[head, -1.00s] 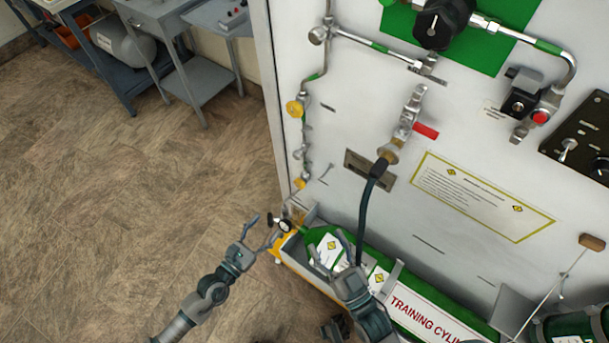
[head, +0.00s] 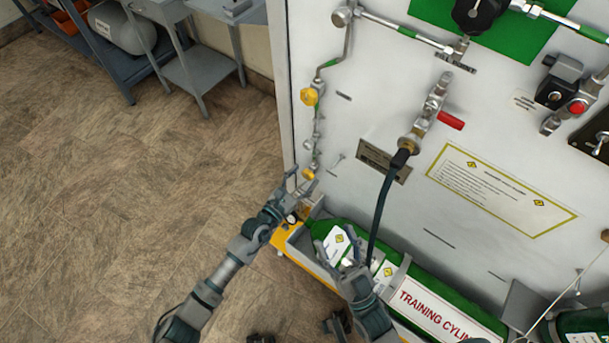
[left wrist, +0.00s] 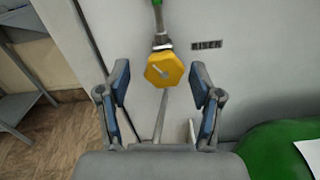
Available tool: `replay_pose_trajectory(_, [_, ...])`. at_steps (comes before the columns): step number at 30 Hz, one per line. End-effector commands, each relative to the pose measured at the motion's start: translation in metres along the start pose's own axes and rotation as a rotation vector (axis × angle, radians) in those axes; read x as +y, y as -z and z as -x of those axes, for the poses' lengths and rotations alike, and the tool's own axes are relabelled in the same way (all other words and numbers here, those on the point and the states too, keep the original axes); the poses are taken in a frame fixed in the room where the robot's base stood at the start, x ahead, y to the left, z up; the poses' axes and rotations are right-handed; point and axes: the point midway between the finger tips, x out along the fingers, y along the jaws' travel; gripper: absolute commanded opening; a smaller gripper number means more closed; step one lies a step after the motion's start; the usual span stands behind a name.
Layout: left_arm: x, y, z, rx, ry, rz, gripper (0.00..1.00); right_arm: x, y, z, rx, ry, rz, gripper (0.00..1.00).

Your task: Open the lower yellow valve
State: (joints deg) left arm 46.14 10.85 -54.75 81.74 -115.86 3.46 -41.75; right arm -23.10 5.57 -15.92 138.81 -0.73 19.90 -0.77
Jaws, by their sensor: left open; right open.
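The lower yellow valve (head: 308,174) is a small knob low on the panel's left pipe run. It appears to be the yellow, many-sided knob (left wrist: 164,70) in the left wrist view, ahead of and between the fingers. My left gripper (head: 301,184) is open just by this valve, its fingers pointing up at it. In the left wrist view the open fingers (left wrist: 160,95) stand on either side with gaps; I see no contact. My right gripper (head: 339,246) is open over the green cylinder, away from the valve.
An upper yellow valve (head: 309,97) sits higher on the same pipe. The green training cylinder (head: 425,285) lies in a tray along the panel's foot. A dark hose (head: 380,210) hangs from a fitting with a red lever (head: 451,121).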

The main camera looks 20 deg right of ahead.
Motion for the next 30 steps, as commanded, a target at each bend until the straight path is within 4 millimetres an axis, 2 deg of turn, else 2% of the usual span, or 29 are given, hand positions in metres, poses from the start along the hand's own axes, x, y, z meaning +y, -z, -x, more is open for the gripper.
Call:
replay_pose_trajectory(9, [-0.0053, 0.0003, -0.0101, 0.008, 0.003, -0.006, 0.65, 0.0091, 0.0032, 0.0027, 0.019, -0.005, -0.010, 0.65])
replay_pose_trajectory(15, [-0.0042, -0.0001, -0.0078, 0.005, 0.003, -0.004, 0.15, 0.0065, 0.0006, 0.0005, 0.015, -0.003, -0.005, 0.65])
replay_pose_trajectory(16, [-0.0043, -0.0002, -0.0076, 0.004, 0.003, -0.003, 0.08, 0.0065, 0.0005, 0.0005, 0.014, -0.003, -0.005, 0.65])
replay_pose_trajectory(17, [-0.0046, -0.0003, -0.0074, 0.004, 0.004, -0.003, 0.05, 0.0066, 0.0005, 0.0005, 0.014, -0.003, -0.005, 0.65])
replay_pose_trajectory(30, [-0.0042, 0.0006, -0.0059, 0.005, 0.003, 0.088, 0.05, 0.0063, 0.0004, -0.0002, 0.010, -0.004, -0.006, 0.65])
